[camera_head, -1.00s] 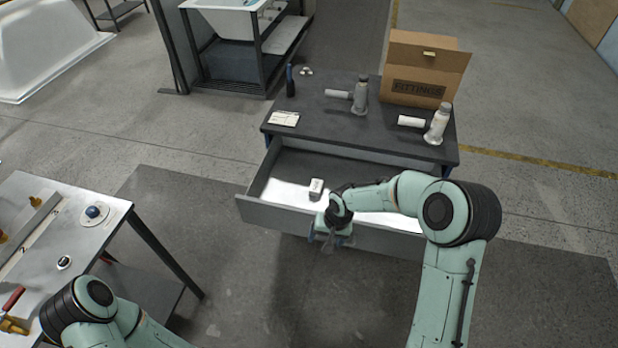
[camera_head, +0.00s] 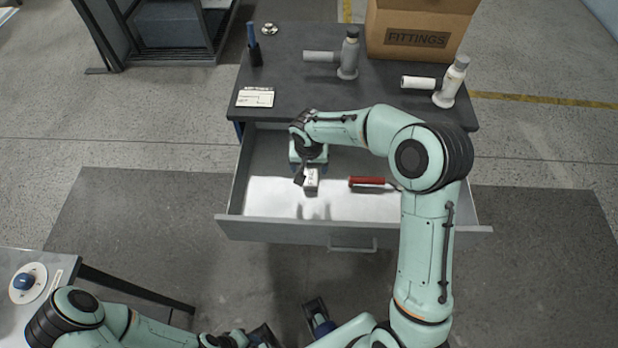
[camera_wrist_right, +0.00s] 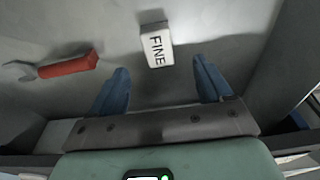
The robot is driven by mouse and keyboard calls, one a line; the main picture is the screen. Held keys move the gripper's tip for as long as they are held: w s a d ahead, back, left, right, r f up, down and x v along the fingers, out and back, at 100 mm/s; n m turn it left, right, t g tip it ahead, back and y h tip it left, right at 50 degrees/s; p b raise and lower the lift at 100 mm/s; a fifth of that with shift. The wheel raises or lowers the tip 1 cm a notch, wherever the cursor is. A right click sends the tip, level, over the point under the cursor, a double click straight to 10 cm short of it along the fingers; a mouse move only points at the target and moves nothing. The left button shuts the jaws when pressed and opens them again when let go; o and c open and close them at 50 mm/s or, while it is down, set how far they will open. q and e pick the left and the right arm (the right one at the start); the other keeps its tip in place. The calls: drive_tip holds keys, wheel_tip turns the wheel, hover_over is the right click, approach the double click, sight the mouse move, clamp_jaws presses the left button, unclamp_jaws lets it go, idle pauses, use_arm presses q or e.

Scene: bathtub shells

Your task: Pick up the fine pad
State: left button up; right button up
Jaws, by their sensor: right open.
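The fine pad (camera_head: 311,183) is a small white block in the open drawer (camera_head: 290,229). In the right wrist view the fine pad (camera_wrist_right: 156,46) shows the word FINE, just beyond and between the fingertips. My right gripper (camera_head: 308,170) is over the drawer, behind the pad in the head view. In the wrist view my right gripper (camera_wrist_right: 161,70) is open, with its blue fingers wide apart and nothing between them. My left gripper (camera_head: 291,330) is only partly in view at the bottom edge, in front of the drawer; its opening is unclear.
A red-handled tool (camera_head: 372,182) lies in the drawer to the right of the pad. On the bench top (camera_head: 290,95) stand a grey fitting (camera_head: 349,54), a white fitting (camera_head: 450,82), a FITTINGS box (camera_head: 417,38), a label card (camera_head: 255,97) and a dark blue-topped tool (camera_head: 254,45).

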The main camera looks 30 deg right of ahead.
sight(311, 177)
drive_tip(key=f, duration=0.4)
drive_tip(key=shift+w+d+f, duration=0.2)
drive_tip(key=shift+w+f, duration=0.05)
drive_tip(key=shift+w, duration=0.1)
drive_tip(key=f, duration=0.3)
drive_tip(key=w+d+f, duration=0.1)
drive_tip(key=f, duration=0.1)
drive_tip(key=c, duration=1)
drive_tip(key=shift+c, duration=0.2)
drive_tip(key=shift+r, duration=0.1)
wheel_tip(311, 177, up, 20)
drive_tip(key=p, duration=0.1)
